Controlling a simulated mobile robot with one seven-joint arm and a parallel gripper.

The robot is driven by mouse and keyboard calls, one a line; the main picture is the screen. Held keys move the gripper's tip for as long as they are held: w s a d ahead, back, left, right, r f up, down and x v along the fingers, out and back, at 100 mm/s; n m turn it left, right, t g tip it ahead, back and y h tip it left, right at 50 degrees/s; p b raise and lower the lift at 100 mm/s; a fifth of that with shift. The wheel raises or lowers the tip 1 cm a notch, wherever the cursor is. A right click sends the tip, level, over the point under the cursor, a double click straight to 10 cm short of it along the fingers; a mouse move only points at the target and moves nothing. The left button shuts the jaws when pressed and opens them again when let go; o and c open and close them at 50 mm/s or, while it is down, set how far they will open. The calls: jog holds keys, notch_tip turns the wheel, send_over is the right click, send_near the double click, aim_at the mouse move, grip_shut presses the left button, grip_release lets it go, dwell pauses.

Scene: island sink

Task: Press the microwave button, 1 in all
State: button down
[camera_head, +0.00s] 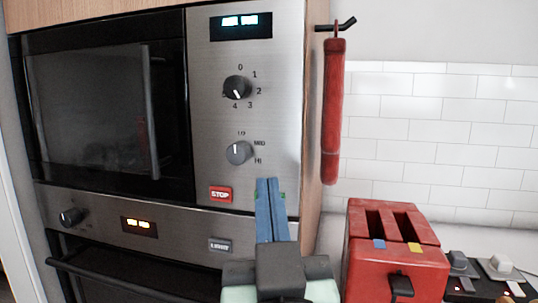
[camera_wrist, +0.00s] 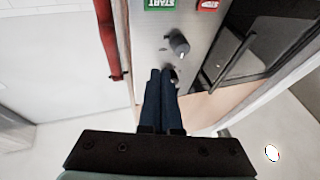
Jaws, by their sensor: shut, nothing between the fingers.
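The built-in microwave (camera_head: 110,100) fills the left of the head view, with a steel control panel (camera_head: 212,75) on its right. The red STOP button (camera_head: 220,194) is low on the panel. Beside it, the green START button shows only as slivers behind my fingers; it is seen upside down at the top of the wrist view (camera_wrist: 165,4), with STOP (camera_wrist: 208,4) next to it. My gripper (camera_head: 267,181) is shut and empty, its blue fingers in front of START in the head view. In the wrist view the fingertips (camera_wrist: 161,72) overlap a panel knob; I cannot tell any contact.
Two knobs, the upper (camera_head: 237,88) and lower (camera_head: 239,153), sit above the buttons. An oven (camera_head: 130,270) with its own panel is below. A red toaster (camera_head: 395,265) stands close on the right of my gripper. A red mitt (camera_head: 333,110) hangs from a hook beside the cabinet.

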jog(key=shift+s+a+f+n+g+y+p, duration=0.1)
jog(key=shift+s+a+f+g+y+p, duration=0.45)
jog(key=shift+g+p, duration=2.6)
jog(key=shift+s+a+f+n+g+y+p, duration=0.1)
jog(key=shift+s+a+f+g+y+p, duration=0.35)
jog(key=shift+p, duration=5.3)
jog(key=shift+s+a+f+n+g+y+p, duration=0.2)
jog(key=shift+f+g+y+p, duration=0.55)
jog(key=shift+g+p, duration=2.45)
jog(key=t+p, duration=0.2)
jog(key=shift+a+f+t, duration=0.1)
jog(key=shift+t, duration=0.2)
jog(key=w+d, duration=0.2)
jog(key=w, duration=0.6)
jog(key=shift+w+d, duration=0.15)
jog(key=shift+w, duration=0.1)
jog(key=shift+w, duration=0.15)
jog(key=shift+w+d, duration=0.1)
jog(key=shift+w, duration=0.2)
